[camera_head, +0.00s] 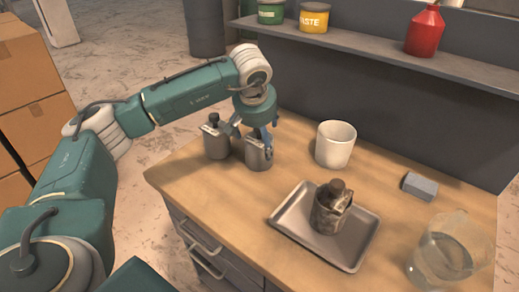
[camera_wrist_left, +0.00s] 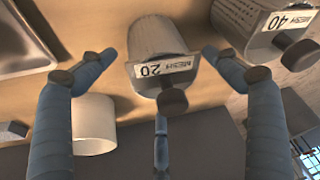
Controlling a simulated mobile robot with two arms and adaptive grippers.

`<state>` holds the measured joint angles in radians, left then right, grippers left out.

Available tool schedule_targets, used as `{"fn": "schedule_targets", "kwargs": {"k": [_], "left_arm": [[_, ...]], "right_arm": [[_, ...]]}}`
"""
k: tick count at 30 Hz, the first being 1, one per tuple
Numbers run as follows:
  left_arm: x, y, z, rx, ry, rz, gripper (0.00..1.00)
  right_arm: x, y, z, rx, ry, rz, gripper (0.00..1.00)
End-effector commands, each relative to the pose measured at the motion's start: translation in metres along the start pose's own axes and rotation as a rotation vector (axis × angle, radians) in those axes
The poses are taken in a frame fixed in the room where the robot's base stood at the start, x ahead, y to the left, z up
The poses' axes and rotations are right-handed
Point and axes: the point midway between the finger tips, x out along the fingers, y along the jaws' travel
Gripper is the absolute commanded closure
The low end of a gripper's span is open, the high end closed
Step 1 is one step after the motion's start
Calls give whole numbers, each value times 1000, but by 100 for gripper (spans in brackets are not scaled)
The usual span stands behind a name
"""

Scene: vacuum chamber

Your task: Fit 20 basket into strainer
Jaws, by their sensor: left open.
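The 20 basket (camera_wrist_left: 150,45) is a grey mesh cylinder with a tag reading MESH 20 and a dark knob. In the wrist view it sits between the spread fingers of my left gripper (camera_wrist_left: 160,62). In the head view my left gripper (camera_head: 257,132) is over this basket (camera_head: 259,156) on the bench, fingers open around its top. The gripper partly hides it. A white open-topped cylinder (camera_head: 334,146) stands upright to the right, apart from the gripper; it also shows in the wrist view (camera_wrist_left: 94,126). I cannot tell if it is the strainer. My right gripper is out of view.
The 40 basket (camera_head: 215,142) stands close to the left of the gripper. A metal tray (camera_head: 352,250) holds a dirty basket (camera_head: 329,212). A grey block (camera_head: 420,186) and a clear glass vessel (camera_head: 442,256) are at right. A shelf (camera_head: 370,48) runs above the back.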

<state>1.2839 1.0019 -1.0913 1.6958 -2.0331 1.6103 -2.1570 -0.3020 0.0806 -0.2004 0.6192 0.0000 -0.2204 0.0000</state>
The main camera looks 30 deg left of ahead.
Motion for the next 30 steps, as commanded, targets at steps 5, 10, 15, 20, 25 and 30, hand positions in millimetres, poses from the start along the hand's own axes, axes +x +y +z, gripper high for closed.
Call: {"fn": "schedule_targets", "kwargs": {"k": [5, 10, 15, 20, 25, 30], "left_arm": [[26, -4, 4, -1, -3, -1, 12], [37, -4, 4, 1, 0, 0, 12], [37, -4, 4, 1, 0, 0, 12], [37, -4, 4, 0, 0, 0, 42], [36, -4, 3, 0, 2, 1, 64], [36, -4, 3, 0, 2, 0, 64]], "right_arm": [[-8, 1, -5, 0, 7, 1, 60], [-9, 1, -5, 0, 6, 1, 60], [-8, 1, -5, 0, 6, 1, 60], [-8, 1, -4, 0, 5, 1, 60], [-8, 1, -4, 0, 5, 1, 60], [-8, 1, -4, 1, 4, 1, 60]]}}
